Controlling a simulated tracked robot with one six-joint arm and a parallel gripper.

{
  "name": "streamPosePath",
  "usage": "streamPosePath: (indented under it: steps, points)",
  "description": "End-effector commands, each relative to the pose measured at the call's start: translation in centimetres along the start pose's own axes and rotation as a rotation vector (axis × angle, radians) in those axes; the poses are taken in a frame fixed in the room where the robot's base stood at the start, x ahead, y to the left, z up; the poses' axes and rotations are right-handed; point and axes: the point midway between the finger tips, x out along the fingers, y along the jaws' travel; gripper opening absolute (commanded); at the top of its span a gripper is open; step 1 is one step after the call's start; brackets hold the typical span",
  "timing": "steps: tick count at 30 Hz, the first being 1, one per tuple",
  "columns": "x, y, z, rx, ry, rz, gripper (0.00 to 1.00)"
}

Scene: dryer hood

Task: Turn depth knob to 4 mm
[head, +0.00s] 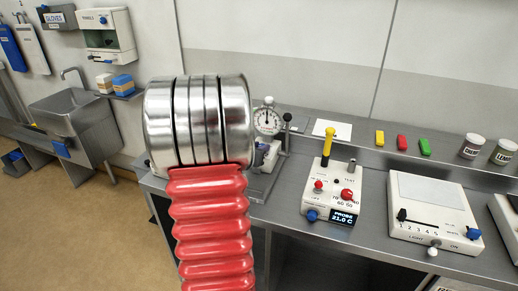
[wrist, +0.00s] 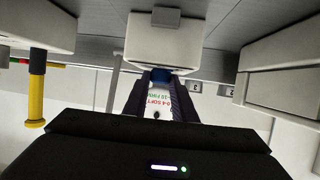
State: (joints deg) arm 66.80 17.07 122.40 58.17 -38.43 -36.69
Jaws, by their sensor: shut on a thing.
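In the wrist view, my gripper (wrist: 160,80) has its two dark fingers closed on a blue knob (wrist: 160,75). The knob is at the edge of a pale device body (wrist: 165,42). Only a small part of the knob shows between the fingertips, and its pointer and setting are hidden. In the head view, my silver and red arm covers the gripper and this knob. A round dial gauge (head: 267,119) on a stand shows just right of the arm; its fine marks are too small to read.
A probe device (head: 331,196) with a yellow handle (head: 328,142) and a light box (head: 433,205) stand on the grey bench to the right. Yellow, red and green blocks and two jars sit on the back ledge. A card (wrist: 162,102) with printed text lies behind the fingers.

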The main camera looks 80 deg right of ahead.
Motion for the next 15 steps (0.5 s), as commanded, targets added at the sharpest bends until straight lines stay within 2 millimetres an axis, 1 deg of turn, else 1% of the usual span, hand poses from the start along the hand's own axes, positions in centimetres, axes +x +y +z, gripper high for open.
streamPosePath:
  steps: [9, 15]
  points:
    - [0.04, -0.36, -0.11, 0.033, 0.003, 0.075, 0.02]
    - [-0.01, -0.37, -0.09, 0.04, 0.001, 0.095, 0.02]
